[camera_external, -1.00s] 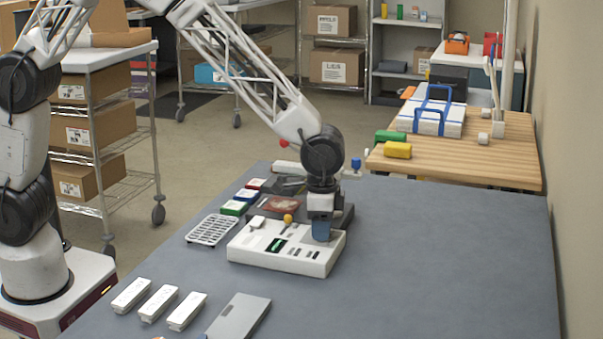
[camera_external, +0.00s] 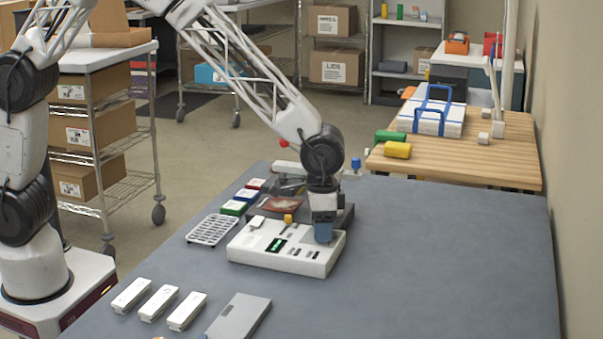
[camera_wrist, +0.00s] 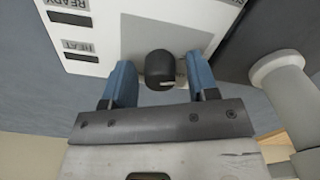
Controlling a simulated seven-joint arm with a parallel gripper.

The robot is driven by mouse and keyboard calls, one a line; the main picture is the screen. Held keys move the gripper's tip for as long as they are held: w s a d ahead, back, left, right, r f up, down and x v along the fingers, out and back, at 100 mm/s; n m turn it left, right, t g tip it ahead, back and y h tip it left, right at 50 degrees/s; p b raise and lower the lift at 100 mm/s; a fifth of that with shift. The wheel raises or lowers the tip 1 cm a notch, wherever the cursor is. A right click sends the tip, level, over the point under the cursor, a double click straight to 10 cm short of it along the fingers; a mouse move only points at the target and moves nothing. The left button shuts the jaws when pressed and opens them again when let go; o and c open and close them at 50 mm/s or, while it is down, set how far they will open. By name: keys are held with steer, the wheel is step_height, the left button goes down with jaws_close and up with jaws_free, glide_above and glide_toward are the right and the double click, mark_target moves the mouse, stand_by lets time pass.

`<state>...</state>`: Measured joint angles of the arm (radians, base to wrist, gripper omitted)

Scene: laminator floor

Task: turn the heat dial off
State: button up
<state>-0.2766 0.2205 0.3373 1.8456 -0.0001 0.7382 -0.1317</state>
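The laminator (camera_external: 300,262) is a low white machine on the grey table, with a small dark display and several slots on top. In the wrist view, a black heat dial (camera_wrist: 160,70) stands on its panel (camera_wrist: 100,20), left-center of which the labels HEAT and READY show upside down beside dark windows. My gripper (camera_wrist: 163,82) has its two blue fingers apart, one on each side of the dial. Gaps show between the dial and both fingers. In the external view my gripper (camera_external: 323,232) is low over the laminator's right end and hides the dial there.
A yellow knob (camera_external: 288,218) stands on the machine's far side. A white rack (camera_external: 212,230) and colored boxes (camera_external: 233,208) lie to the left. White blocks (camera_external: 158,303) and a grey plate (camera_external: 238,318) lie in front. The table's right side is clear.

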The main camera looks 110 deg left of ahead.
stand_by(0.3)
steer(key=shift+r, duration=3.9)
steer(key=shift+s+d+r, duration=0.25)
steer(key=shift+r, duration=0.1)
steer(key=s+d+r+m+t, duration=0.1)
steer(key=s+d+r, duration=0.6)
steer(key=s, duration=0.3)
steer(key=s+d+r+m, duration=0.1)
steer(key=s+d+r, duration=0.55)
steer(key=s, duration=0.25)
steer(key=s+d+m, duration=0.1)
steer(key=s+d, duration=0.1)
steer(key=s, duration=0.5)
steer(key=s+d+m+t, duration=0.1)
steer(key=s+d, duration=0.1)
steer(key=s, duration=0.6)
steer(key=s+d+r, duration=0.1)
steer(key=s+d, duration=0.2)
steer(key=s, duration=0.5)
steer(key=shift+s+m+t, duration=0.1)
steer(key=shift+m+t, duration=0.2)
steer(key=shift+m, duration=0.1)
